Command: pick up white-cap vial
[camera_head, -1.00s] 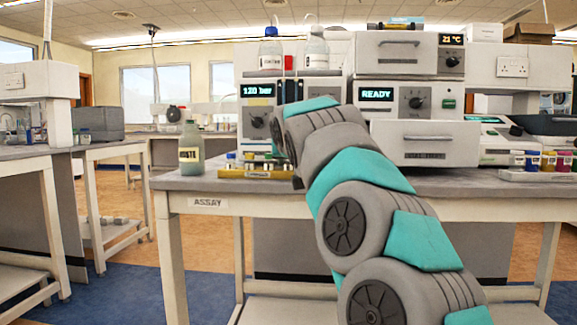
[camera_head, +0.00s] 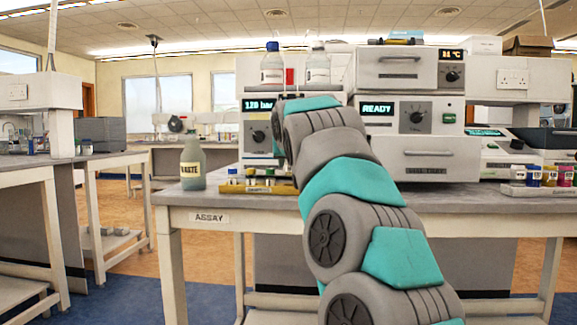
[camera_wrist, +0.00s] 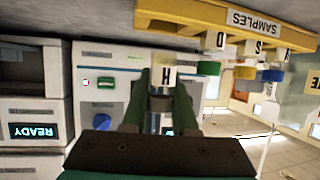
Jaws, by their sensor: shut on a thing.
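In the upside-down wrist view, my gripper (camera_wrist: 158,110) has its two green fingers closed around the cap end of a vial (camera_wrist: 164,76) with a pale label marked H. The cap is mostly hidden between the fingers, so its colour is hard to make out. The vial's other end is close to the yellow SAMPLES rack (camera_wrist: 285,36); I cannot tell whether it is clear of its slot. In the head view the rack (camera_head: 258,189) stands on the ASSAY bench, and my arm hides the gripper and the held vial.
Vials with green (camera_wrist: 208,69), yellow (camera_wrist: 245,72) and blue (camera_wrist: 272,75) caps stand in the rack beside the held one. A WASTE bottle (camera_head: 192,163) stands left of the rack. Instruments, including one reading READY (camera_head: 408,125), stand behind. A rack of coloured vials (camera_head: 540,188) is at right.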

